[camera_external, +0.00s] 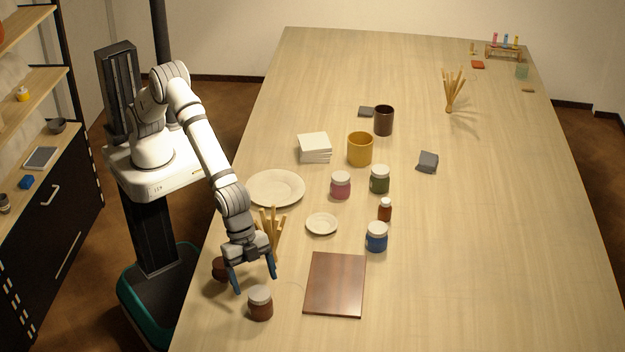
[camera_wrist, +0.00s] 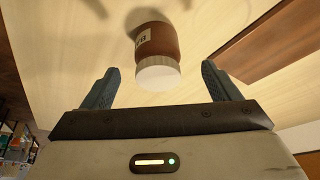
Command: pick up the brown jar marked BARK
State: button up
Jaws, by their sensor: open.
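The brown jar (camera_external: 260,305) with a pale lid stands upright near the front left of the table. In the wrist view the brown jar (camera_wrist: 157,50) shows between and beyond the fingertips, with part of a white label at its left side; the lettering is too small to read surely. My gripper (camera_external: 254,283) is open, fingers pointing down, just above and behind the jar.
A dark wooden board (camera_external: 335,284) lies right of the jar. A dark brown pot (camera_external: 221,268) and a holder of wooden sticks (camera_external: 270,226) stand close to my gripper. A blue jar (camera_external: 376,237), small plate (camera_external: 321,223) and large plate (camera_external: 275,188) are farther back.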

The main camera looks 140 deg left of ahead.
aim_at(260, 302)
jog(key=shift+d+p+x, duration=0.2)
jog(key=shift+p+x, duration=1.4)
jog(key=shift+x, duration=2.05)
jog(key=shift+c, duration=0.5)
jog(key=shift+r, duration=0.1)
jog(key=c, duration=1.1)
